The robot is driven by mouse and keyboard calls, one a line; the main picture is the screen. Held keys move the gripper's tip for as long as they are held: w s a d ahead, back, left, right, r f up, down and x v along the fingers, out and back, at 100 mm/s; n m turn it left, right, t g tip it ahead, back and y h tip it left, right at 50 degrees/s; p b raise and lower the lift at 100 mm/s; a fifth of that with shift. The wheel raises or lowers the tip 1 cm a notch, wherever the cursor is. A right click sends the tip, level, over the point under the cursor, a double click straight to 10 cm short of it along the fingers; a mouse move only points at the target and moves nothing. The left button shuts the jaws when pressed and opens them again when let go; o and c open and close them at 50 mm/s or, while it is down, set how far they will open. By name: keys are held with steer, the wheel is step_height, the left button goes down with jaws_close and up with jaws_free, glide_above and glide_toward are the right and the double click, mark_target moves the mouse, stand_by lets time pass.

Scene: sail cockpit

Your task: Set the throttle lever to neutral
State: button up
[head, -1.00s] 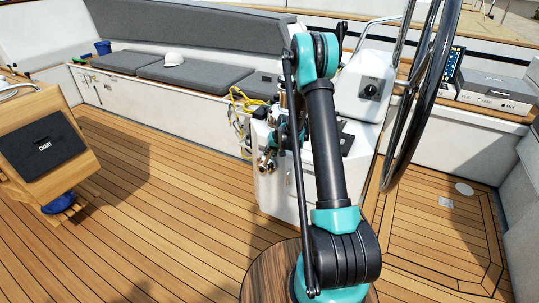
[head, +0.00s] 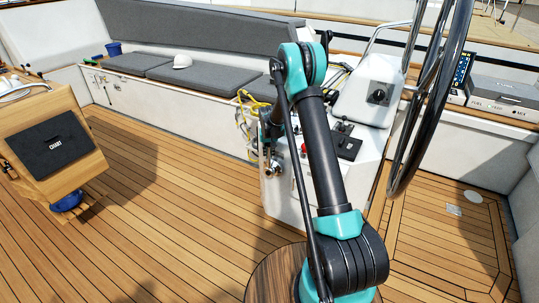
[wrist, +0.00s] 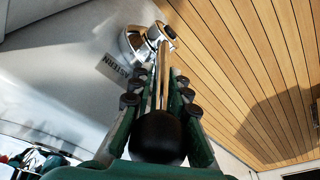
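The throttle lever (wrist: 160,78) has a chrome arm, a chrome hub and a round black knob. In the wrist view it runs between the two green fingers of my gripper (wrist: 160,72), which hug its sides closely, with the black knob (wrist: 158,138) between them nearer the camera. My gripper appears shut on the lever. A label with dark lettering lies on the pale console beside the hub. In the head view chrome parts (head: 272,170) show at the left side of the console (head: 302,200); my gripper and arm hide most of the lever.
The steering wheel (head: 432,90) stands right of my arm. A small black lever panel (head: 346,143) is on the console top. A yellow rope hangs behind the gripper. A wooden table (head: 50,105) is at left. The teak floor (head: 170,195) between is clear.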

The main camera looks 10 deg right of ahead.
steer(key=o, duration=0.4)
steer(key=shift+c, duration=0.2)
steer(key=r, duration=0.4)
steer(key=s+r, duration=0.1)
steer(key=r, duration=0.3)
steer(key=s+r, duration=0.1)
steer(key=r, duration=0.2)
steer(key=shift+s+a+r, duration=0.15)
steer(key=shift+a+r, duration=0.05)
steer(key=shift+r, duration=0.2)
steer(key=s+d+r, duration=0.3)
steer(key=s+r, duration=0.3)
steer(key=s, duration=0.4)
steer(key=s+d+f+t, duration=0.1)
steer(key=s+d, duration=0.1)
steer(key=s, duration=1.4)
steer(key=s+d+f+t, duration=0.1)
steer(key=s+d, duration=0.2)
steer(key=s, duration=1.4)
steer(key=shift+d, duration=0.2)
